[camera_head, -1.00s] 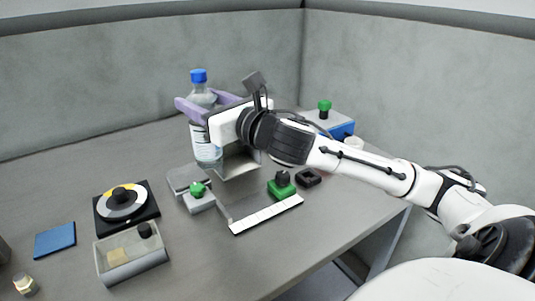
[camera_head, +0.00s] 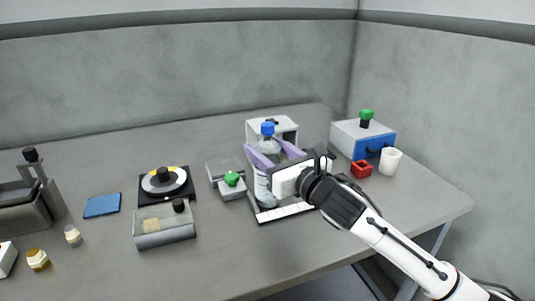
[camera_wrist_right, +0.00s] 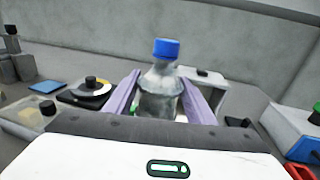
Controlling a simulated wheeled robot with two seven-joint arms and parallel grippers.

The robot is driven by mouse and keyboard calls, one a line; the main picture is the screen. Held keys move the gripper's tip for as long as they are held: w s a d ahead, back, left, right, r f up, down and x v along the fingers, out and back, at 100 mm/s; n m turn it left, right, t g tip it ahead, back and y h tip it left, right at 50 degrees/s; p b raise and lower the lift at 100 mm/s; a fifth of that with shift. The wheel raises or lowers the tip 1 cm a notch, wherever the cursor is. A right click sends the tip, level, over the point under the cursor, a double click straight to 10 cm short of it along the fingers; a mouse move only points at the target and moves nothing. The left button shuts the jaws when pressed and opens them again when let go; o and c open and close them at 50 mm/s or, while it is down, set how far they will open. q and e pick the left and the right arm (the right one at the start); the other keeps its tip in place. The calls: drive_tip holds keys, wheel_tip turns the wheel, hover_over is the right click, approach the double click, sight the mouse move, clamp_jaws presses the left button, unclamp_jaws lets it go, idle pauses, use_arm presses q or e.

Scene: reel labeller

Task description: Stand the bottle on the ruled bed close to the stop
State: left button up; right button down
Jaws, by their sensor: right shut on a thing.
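The clear bottle (camera_head: 264,186) with a blue cap (camera_head: 267,129) is upright between the purple fingers of my right gripper (camera_head: 275,153), which is shut on it. It also shows in the right wrist view (camera_wrist_right: 160,92). Its lower end is over the left part of the ruled bed (camera_head: 287,212), which shows a white ruled strip along its front edge. I cannot tell whether the base touches the bed. The stop is hidden behind my right gripper and wrist. My left gripper is not in view.
A grey block with a green knob (camera_head: 231,179) stands just left of the bed. A white box (camera_head: 285,128) is behind the bottle. To the right are a blue-fronted box (camera_head: 373,146), a red block (camera_head: 361,169) and a white cup (camera_head: 391,161).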

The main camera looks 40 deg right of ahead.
idle(0.3)
drive_tip(key=shift+f, duration=0.2)
drive_tip(key=c, duration=0.8)
unclamp_jaws()
drive_tip(key=shift+f, duration=0.1)
drive_tip(key=shift+s, duration=0.35)
drive_tip(key=shift+s+a+b, duration=0.15)
drive_tip(key=shift+s+b, duration=0.1)
drive_tip(key=shift+s, duration=2.6)
drive_tip(key=shift+s+a+b, duration=0.15)
drive_tip(key=shift+s+b, duration=0.05)
drive_tip(key=shift+s, duration=2.65)
